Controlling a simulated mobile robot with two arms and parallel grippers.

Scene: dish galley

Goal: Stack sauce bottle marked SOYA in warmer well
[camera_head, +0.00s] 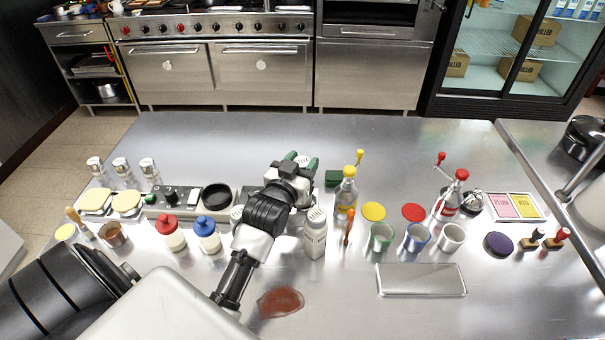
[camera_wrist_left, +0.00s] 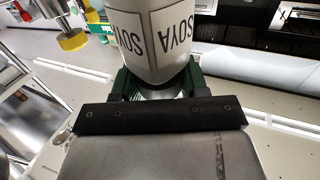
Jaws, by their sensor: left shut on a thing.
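My left gripper (camera_head: 301,162) is shut on the sauce bottle marked SOYA (camera_head: 303,158), a pale bottle mostly hidden by the gripper in the head view. The left wrist view shows the bottle (camera_wrist_left: 155,40) between the green fingers, with SOYA printed in dark letters. The warmer (camera_head: 172,197) is a grey unit with knobs, and a round black well (camera_head: 217,195) shows empty beside the knobs. My arm hides the stretch right of this well. My right gripper is not in view.
Red-capped (camera_head: 172,235) and blue-capped (camera_head: 207,236) bottles stand before the warmer. A yellow-topped pump bottle (camera_head: 346,193) is to the right. A reddish spill (camera_head: 281,302) lies in front.

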